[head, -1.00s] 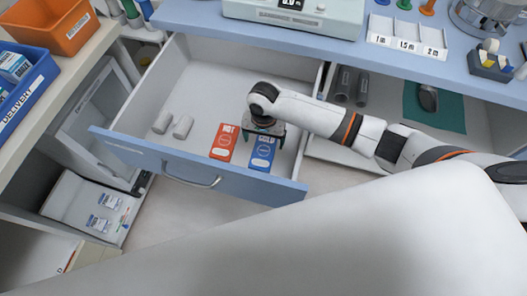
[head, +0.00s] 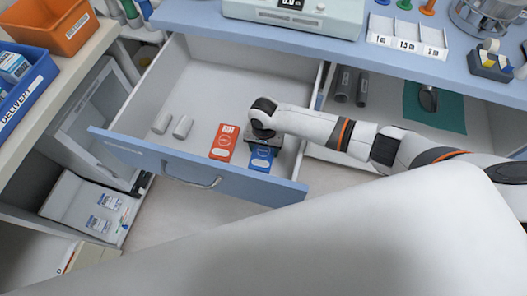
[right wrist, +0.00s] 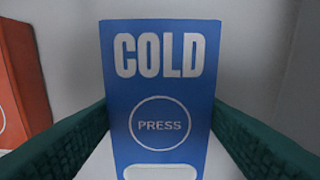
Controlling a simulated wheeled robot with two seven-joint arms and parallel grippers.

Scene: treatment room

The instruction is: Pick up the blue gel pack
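The blue gel pack (head: 262,155) lies in the open drawer at its right front, partly hidden by my right gripper. In the right wrist view the blue gel pack (right wrist: 160,82) fills the middle, with "COLD" and a "PRESS" circle facing the camera. My right gripper (head: 262,144) is low over the pack. In the right wrist view its two dark green fingers (right wrist: 160,108) stand apart, one on each side. Their tips line up with the pack's edges; light floor shows between fingers and pack lower down. I cannot tell whether they touch it. My left gripper is not in view.
A red "HOT" pack (head: 223,142) lies just left of the blue one. The drawer front (head: 200,174) is close on the near side. A right compartment holds dark cylinders (head: 352,87) and a green cloth (head: 447,111).

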